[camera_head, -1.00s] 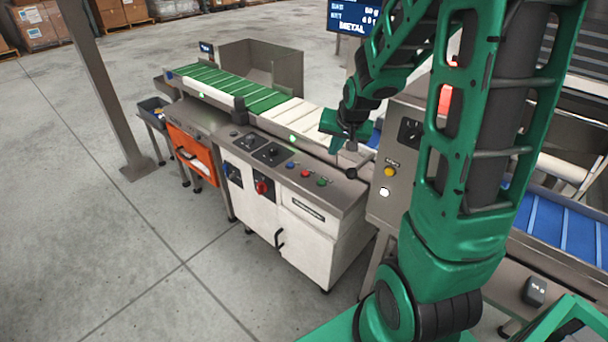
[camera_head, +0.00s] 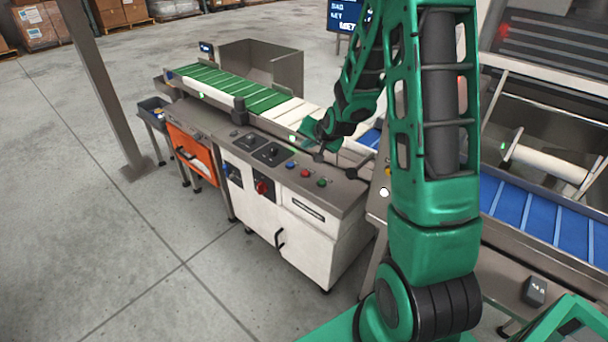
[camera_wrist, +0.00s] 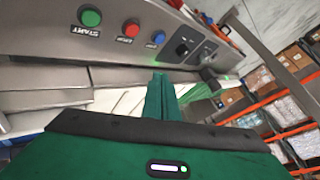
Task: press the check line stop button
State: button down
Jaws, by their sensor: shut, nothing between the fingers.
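A red button (camera_head: 305,173) sits on the sloped grey control panel (camera_head: 345,193) of the white cabinet, between a blue button (camera_head: 290,165) and a green button (camera_head: 322,182). The wrist view shows the red button (camera_wrist: 131,28) too, with the green button (camera_wrist: 90,17), labelled START, to its left and the blue button (camera_wrist: 158,37) to its right. The red button's label is too small to read surely. My gripper (camera_head: 306,131) is shut and empty, over the belt side behind the panel and apart from the buttons. Its green fingers (camera_wrist: 160,88) show in the wrist view.
Dark rotary switches (camera_head: 271,153) sit left of the buttons on the panel. A conveyor with green and white slats (camera_head: 240,90) runs behind it. A blue belt (camera_head: 540,220) lies at the right. Open floor (camera_head: 120,260) lies in front of the cabinet.

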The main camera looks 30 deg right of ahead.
aim_at(307, 175)
jog(key=shift+f, duration=0.15)
jog(key=shift+f, duration=4.25)
jog(key=shift+f, duration=0.2)
jog(key=shift+f, duration=0.15)
jog(key=shift+f, duration=0.45)
jog(key=shift+r, duration=0.85)
jog(key=shift+r, duration=2.5)
